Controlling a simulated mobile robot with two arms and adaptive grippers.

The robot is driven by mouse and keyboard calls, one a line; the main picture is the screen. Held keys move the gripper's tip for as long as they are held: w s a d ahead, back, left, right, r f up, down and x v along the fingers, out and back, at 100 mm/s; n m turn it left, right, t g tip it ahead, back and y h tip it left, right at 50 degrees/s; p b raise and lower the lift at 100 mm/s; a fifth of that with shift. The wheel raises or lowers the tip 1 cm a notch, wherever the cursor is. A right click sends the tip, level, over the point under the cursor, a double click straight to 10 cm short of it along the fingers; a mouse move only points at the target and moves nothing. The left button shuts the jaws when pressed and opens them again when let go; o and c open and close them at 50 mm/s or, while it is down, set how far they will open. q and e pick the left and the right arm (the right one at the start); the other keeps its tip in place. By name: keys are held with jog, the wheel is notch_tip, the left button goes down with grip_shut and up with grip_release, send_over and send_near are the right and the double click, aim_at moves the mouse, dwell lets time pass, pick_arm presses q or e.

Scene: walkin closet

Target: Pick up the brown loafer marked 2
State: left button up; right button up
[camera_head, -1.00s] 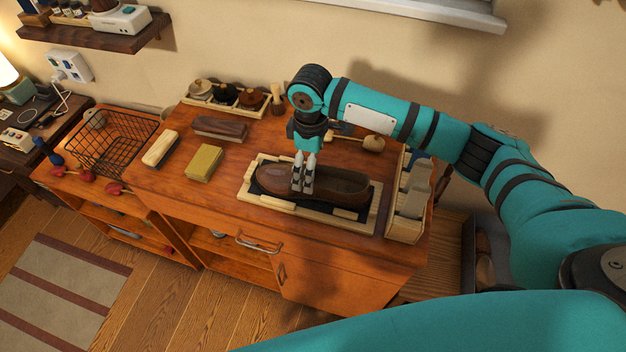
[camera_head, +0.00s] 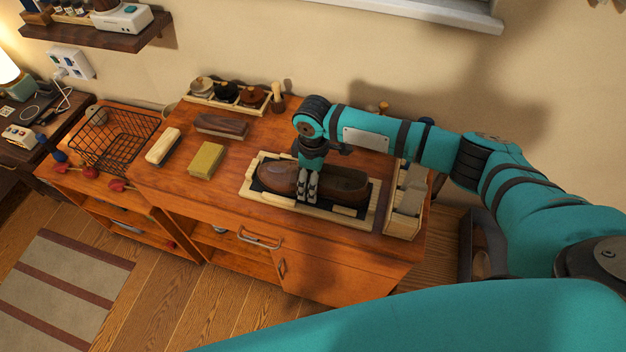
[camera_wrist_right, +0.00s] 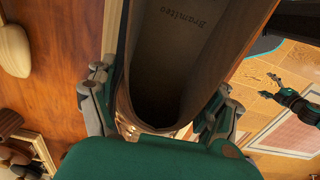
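A brown leather loafer (camera_head: 345,184) lies in a shallow light wooden tray (camera_head: 247,190) with a dark lining, on the wooden cabinet top. Its toe points left and its opening is at the right. I cannot read a number on it. My right gripper (camera_head: 308,190) is lowered over the middle of the loafer. In the right wrist view the loafer (camera_wrist_right: 200,45) is between the fingers (camera_wrist_right: 160,105), which stand apart on either side of it; firm contact is not clear. My left gripper (camera_wrist_right: 293,102) shows small at the right of that view, above the floor, its opening unclear.
A wooden box with upright items (camera_head: 407,205) stands close right of the tray. A yellow block (camera_head: 206,160), a pale brush (camera_head: 163,147) and a dark brush (camera_head: 221,126) lie left. A wire basket (camera_head: 113,140) is farther left. Round tins (camera_head: 227,92) stand behind.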

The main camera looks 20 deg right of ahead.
jog(key=shift+s, duration=0.1)
jog(key=c, duration=1.2)
